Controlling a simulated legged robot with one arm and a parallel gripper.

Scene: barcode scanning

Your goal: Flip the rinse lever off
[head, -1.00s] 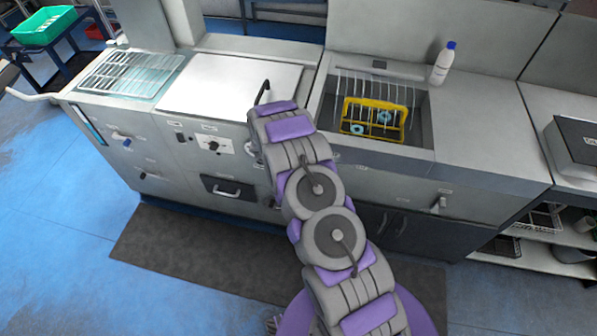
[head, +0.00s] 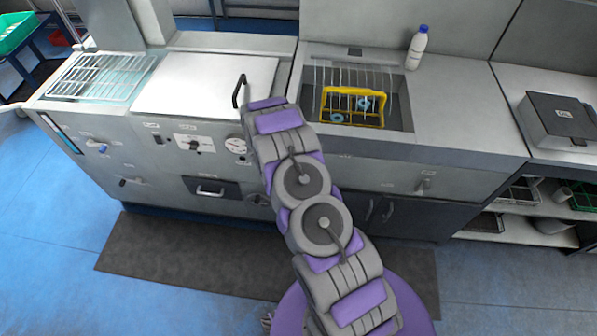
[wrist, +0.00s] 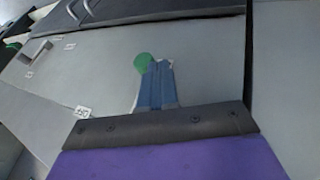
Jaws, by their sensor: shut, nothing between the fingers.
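A green rounded knob (wrist: 143,62) shows in the wrist view against a grey panel, right by the tips of my gripper (wrist: 160,66). The fingers are blue-grey, shut together and empty. The knob is partly behind them, and I cannot tell whether they touch. It looks like a lever's end, but its label is unreadable. In the head view my gripper is hidden behind my arm, and the green knob does not show. A small grey lever (head: 422,186) sits on the front panel below the sink; I cannot tell which lever is for rinse.
A sink holds a yellow rack (head: 352,106), with a white bottle (head: 417,48) behind it. A blue-handled valve (head: 101,148) and a dial gauge (head: 236,146) are on the left front. A dark mat (head: 165,258) lies on the clear floor before the counter.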

